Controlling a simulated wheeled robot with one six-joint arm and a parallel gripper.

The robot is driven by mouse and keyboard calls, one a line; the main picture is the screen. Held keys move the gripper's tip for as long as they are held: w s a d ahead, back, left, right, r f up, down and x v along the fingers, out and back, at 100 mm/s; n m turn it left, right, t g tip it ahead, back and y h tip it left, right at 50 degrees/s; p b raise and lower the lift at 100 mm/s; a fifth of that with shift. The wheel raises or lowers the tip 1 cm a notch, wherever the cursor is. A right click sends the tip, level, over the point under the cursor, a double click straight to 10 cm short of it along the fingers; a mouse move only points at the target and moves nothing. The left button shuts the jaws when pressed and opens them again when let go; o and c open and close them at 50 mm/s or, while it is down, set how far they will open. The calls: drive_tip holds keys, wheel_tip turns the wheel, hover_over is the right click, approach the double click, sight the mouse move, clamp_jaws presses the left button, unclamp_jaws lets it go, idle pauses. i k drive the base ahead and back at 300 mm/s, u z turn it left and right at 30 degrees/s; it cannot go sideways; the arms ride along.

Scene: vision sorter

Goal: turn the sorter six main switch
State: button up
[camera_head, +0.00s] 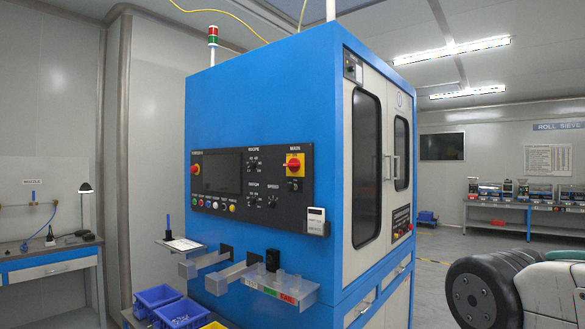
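The sorter is a tall blue cabinet (265,110) in the middle of the head view, with grey doors on its right side. Its black control panel (222,205) faces left. The main switch (294,163) is a red knob on a yellow plate at the panel's upper right, under the label "MAIN". The knob's exact setting is too small to tell. A dark rounded part and pale links of my own arm (490,290) show at the lower right, well apart from the switch. My gripper's fingers are not in view.
Metal chutes and a small shelf (290,287) stick out below the panel. Blue bins (158,297) stand at the lower left. A workbench with a lamp (50,265) is at the left wall. Open floor (432,255) lies right of the cabinet, with a bench behind.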

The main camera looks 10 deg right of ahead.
sight(294, 165)
drive_tip(key=u, duration=2.15)
drive_tip(key=i, duration=1.1)
drive_tip(key=z, duration=2.7)
